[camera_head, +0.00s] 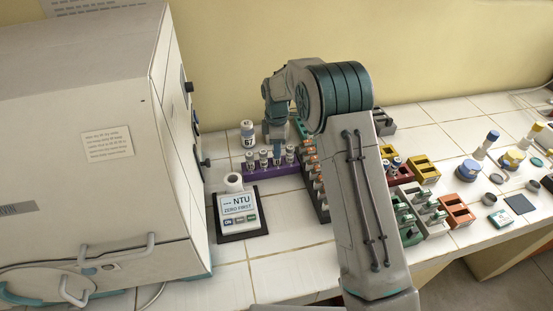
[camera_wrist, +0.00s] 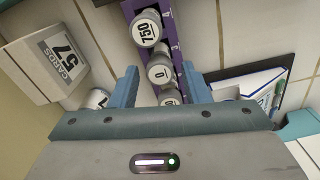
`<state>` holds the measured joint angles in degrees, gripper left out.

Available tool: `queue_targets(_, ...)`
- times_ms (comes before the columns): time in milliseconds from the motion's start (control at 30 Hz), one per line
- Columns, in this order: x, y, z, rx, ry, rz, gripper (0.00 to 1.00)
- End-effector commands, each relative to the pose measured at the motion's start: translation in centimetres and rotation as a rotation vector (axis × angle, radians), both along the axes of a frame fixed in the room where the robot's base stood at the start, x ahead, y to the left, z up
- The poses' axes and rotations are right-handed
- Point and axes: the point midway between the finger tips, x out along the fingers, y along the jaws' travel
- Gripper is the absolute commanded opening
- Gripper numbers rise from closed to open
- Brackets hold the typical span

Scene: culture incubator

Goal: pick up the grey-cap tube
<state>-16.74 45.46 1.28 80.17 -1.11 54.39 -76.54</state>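A purple rack (camera_head: 262,170) holds several upright tubes with pale grey caps; I cannot tell which one the task means. In the wrist view the rack (camera_wrist: 176,38) shows from above, with a tube marked 750 (camera_wrist: 146,30), a tube marked 0 (camera_wrist: 159,70) and a third tube (camera_wrist: 169,96) partly hidden by my gripper. My gripper (camera_wrist: 160,84) is open, its fingers on either side of the row with gaps to the tubes. In the head view my gripper (camera_head: 277,142) points down over the rack, partly hidden by my arm.
An NTU meter (camera_head: 238,208) stands in front of the rack. A large incubator (camera_head: 85,130) fills the left. Coloured racks (camera_head: 425,171) and bottles stand right.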

Motion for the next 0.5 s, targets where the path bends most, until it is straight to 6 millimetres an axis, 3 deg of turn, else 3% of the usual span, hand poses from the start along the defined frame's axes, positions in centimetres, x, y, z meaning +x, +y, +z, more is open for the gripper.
queue_targets(33, 0.01, -0.01, 0.02, 0.0, 0.0, 0.0, 0.27)
queue_targets(133, 0.02, -0.01, 0.03, 0.0, 0.0, 0.0, 0.0)
queue_targets(500, 0.06, 0.0, 0.35, 0.0, -0.001, 0.0, 0.0)
